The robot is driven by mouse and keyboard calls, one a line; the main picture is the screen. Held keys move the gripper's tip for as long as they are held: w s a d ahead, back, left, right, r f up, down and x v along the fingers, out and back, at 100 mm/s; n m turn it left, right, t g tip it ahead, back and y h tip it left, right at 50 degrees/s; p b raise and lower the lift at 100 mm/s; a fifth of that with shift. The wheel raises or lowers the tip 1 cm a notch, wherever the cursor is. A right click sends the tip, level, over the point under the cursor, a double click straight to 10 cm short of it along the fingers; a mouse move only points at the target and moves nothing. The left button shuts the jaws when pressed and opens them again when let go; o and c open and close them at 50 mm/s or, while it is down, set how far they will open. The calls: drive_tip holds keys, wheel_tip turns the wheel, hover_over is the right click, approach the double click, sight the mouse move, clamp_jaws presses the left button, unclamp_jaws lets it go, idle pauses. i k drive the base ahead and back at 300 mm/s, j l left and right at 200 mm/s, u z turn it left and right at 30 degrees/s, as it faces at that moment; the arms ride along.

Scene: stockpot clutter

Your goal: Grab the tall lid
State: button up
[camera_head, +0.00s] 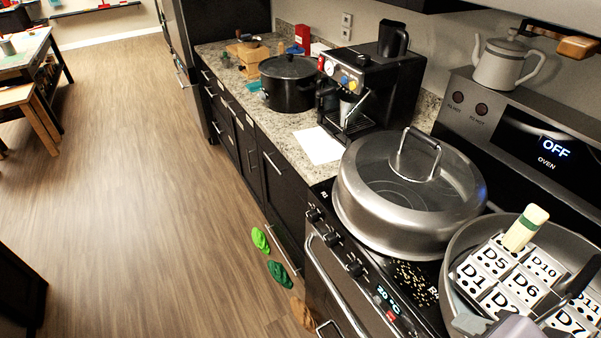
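The tall lid (405,218) is a large round metal lid with high steel sides, a glass top and an arched metal handle (418,150). It sits on the left part of the stove top, and its handle stands clear above the glass. Grey and black parts at the bottom right corner look like my gripper (522,312). They are largely cut off by the picture edge, over the near side of a pan and to the right of the lid. Nothing touches the lid's handle. I cannot make out the finger gap clearly.
Behind stand a teapot (503,62) and the oven panel. A coffee machine (375,80) and black stockpot (288,88) are on the counter. The floor at left is free.

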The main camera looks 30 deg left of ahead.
sight(404, 194)
drive_tip(key=u, duration=0.65)
drive_tip(key=i+j+z, duration=0.25)
drive_tip(key=j+z, duration=0.25)
drive_tip(key=i+j+z, duration=0.15)
drive_tip(key=j+z, duration=0.2)
drive_tip(key=z, duration=0.15)
drive_tip(key=j+z, duration=0.95)
drive_tip(key=k+j+z, duration=0.15)
drive_tip(key=j+z, duration=0.35)
drive_tip(key=j, duration=0.15)
